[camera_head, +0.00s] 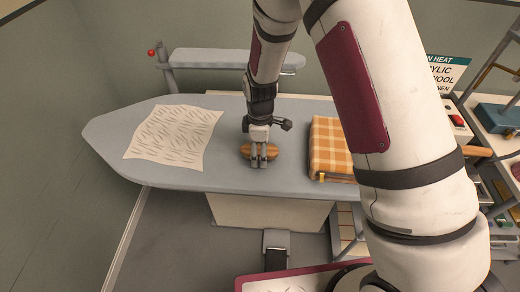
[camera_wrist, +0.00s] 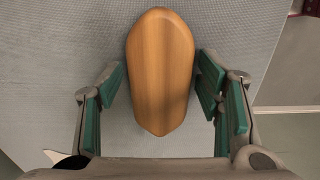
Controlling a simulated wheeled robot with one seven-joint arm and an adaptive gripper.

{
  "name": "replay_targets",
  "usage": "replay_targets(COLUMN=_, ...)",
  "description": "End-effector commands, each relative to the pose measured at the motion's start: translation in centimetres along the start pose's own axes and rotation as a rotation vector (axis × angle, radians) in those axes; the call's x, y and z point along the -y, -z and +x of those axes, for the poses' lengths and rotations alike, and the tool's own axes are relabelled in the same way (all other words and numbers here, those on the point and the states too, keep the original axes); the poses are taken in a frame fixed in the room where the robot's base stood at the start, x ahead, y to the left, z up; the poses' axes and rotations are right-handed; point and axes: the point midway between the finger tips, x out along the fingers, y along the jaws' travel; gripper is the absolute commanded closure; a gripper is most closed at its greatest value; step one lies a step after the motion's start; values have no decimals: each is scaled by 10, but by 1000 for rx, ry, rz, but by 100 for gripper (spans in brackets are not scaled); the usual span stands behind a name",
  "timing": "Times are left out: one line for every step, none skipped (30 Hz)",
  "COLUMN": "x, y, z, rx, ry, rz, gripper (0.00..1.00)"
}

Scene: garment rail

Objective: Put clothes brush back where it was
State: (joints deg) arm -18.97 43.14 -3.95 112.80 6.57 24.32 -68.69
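The clothes brush (camera_wrist: 161,70) shows its smooth wooden oval back in the wrist view. In the head view the brush (camera_head: 245,150) lies on the grey ironing board (camera_head: 110,128), between the patterned cloth and the checked cloth. My gripper (camera_wrist: 160,82) is lowered over it, one finger on each side, with green pads. A narrow gap shows on the left of the brush; the right pad is very close to it, and I cannot tell if it touches. In the head view my gripper (camera_head: 259,162) partly covers the brush. The bristles are hidden.
A patterned cream cloth (camera_head: 175,137) lies flat to the left. A folded orange checked cloth (camera_head: 328,148) lies close on the right. A narrow sleeve board (camera_head: 215,59) stands at the back. A cluttered shelf (camera_head: 495,140) stands at far right. The board's left tip is bare.

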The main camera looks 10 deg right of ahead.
Motion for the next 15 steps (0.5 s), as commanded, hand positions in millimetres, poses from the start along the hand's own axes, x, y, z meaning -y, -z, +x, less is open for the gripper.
replay_targets(x=0, y=0, z=0, rx=0, ry=0, rz=0, gripper=39)
replay_targets(x=0, y=0, z=0, rx=0, ry=0, rz=0, gripper=39)
replay_targets(x=0, y=0, z=0, rx=0, ry=0, rz=0, gripper=39)
replay_targets(x=0, y=0, z=0, rx=0, ry=0, rz=0, gripper=39)
replay_targets(x=0, y=0, z=0, rx=0, ry=0, rz=0, gripper=39)
replay_targets(x=0, y=0, z=0, rx=0, ry=0, rz=0, gripper=39)
replay_targets(x=0, y=0, z=-1, rx=0, ry=-1, rz=0, gripper=39)
replay_targets(x=0, y=0, z=-2, rx=0, ry=-1, rz=0, gripper=39)
replay_targets(x=0, y=0, z=-4, rx=0, ry=-2, rz=0, gripper=39)
replay_targets(x=0, y=0, z=-6, rx=-1, ry=-3, rz=-1, gripper=39)
replay_targets(x=-1, y=0, z=-8, rx=-2, ry=-3, rz=0, gripper=39)
replay_targets(x=-1, y=1, z=-13, rx=-2, ry=-4, rz=0, gripper=39)
replay_targets(x=-1, y=1, z=-17, rx=-2, ry=-3, rz=0, gripper=39)
replay_targets(x=-2, y=1, z=-22, rx=-3, ry=-4, rz=0, gripper=39)
replay_targets(x=-2, y=1, z=-29, rx=-3, ry=-5, rz=0, gripper=39)
